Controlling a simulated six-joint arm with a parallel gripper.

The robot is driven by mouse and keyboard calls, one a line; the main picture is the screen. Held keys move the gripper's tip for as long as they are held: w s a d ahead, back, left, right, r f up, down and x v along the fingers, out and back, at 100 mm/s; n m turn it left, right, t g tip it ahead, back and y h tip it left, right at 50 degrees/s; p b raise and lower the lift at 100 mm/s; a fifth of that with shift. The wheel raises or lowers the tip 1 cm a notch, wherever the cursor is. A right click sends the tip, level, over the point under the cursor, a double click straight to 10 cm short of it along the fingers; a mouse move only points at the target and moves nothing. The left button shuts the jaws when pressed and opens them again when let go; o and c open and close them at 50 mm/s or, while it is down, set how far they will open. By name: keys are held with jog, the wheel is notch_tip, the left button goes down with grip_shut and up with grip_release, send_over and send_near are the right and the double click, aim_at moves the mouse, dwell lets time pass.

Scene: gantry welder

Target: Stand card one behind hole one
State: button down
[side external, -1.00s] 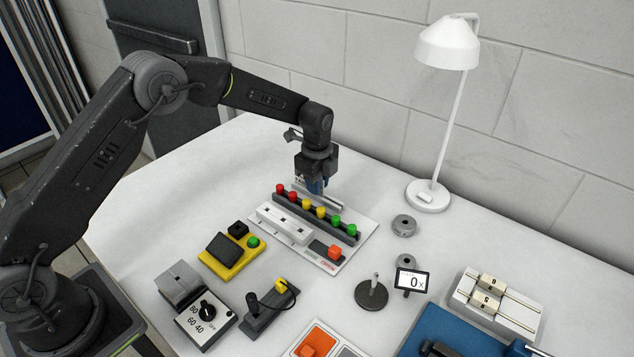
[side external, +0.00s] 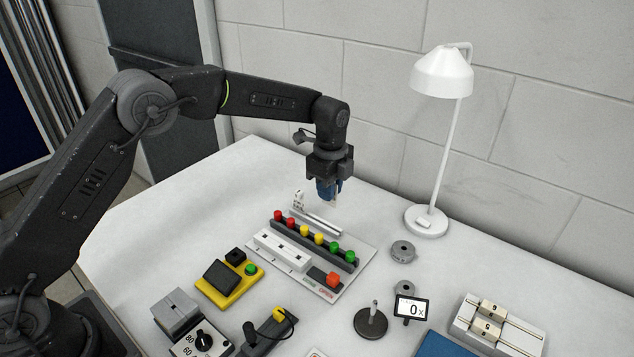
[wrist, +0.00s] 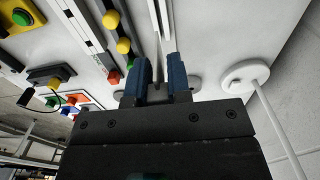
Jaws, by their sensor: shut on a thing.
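My gripper (side external: 329,190) hangs above the far right part of the board (side external: 365,248), with blue fingers pointing down. The fingers also show in the wrist view (wrist: 160,76), shut on a thin, pale card (side external: 333,203) seen nearly edge-on. The card hangs above the pale slotted rail (side external: 322,223), apart from it. Another small white card with dark marks (side external: 298,200) stands upright at the rail's left end. A white block (side external: 281,250) with small dark holes lies at the front of the board. I cannot read which hole is hole one.
A dark rail of red, yellow and green pegs (side external: 319,240) stands between block and card rail. An orange button (side external: 333,280) is at the board's front right. A white lamp (side external: 426,221) and grey discs (side external: 403,250) stand to the right.

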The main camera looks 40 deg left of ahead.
jog(key=shift+d+f, duration=0.35)
jog(key=shift+d, duration=0.15)
jog(key=shift+f, duration=2.4)
jog(key=shift+f, duration=1.2)
jog(key=c, duration=1)
grip_release()
jog(key=shift+r, duration=0.15)
notch_tip(320, 180, up, 14)
jog(key=shift+f, duration=0.2)
